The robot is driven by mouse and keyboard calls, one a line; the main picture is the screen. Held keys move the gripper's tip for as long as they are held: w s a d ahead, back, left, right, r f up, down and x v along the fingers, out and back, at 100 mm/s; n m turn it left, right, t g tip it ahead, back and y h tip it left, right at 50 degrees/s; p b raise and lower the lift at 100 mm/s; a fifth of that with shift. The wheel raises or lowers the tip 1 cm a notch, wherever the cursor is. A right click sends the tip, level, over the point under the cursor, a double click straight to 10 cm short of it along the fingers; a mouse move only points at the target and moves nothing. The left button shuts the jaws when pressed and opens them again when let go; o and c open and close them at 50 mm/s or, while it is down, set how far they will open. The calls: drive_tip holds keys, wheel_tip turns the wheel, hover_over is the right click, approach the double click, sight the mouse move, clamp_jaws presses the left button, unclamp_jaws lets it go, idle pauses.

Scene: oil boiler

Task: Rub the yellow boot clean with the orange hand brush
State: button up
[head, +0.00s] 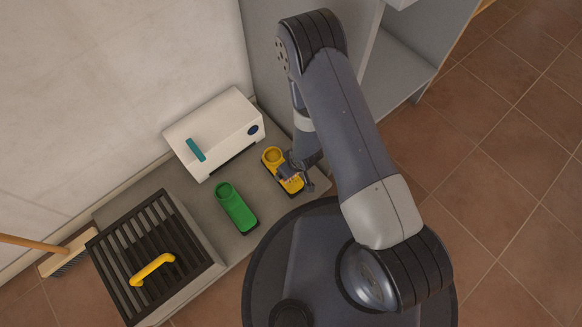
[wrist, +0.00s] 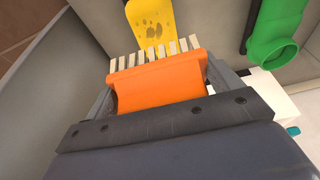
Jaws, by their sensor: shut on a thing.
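In the wrist view the yellow boot (wrist: 152,20) shows dark brown dirt spots at the top of the picture. My gripper (wrist: 161,88) is shut on the orange hand brush (wrist: 160,82). The brush's pale bristles (wrist: 152,54) point toward the boot and overlap its near edge in the picture. I cannot tell whether they touch it.
A dark grate (head: 128,232) with a yellow handle and a broom (head: 68,252) are at left. Grey shelving (head: 400,65) stands at right.

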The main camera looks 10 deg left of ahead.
drive_tip(key=shift+f, duration=0.15)
idle(0.4)
wheel_tip(320, 180, down, 5)
drive_tip(key=b, duration=0.5)
drive_tip(key=shift+f, duration=0.2)
drive_tip(key=shift+f, duration=0.75)
idle(1.1)
idle(0.3)
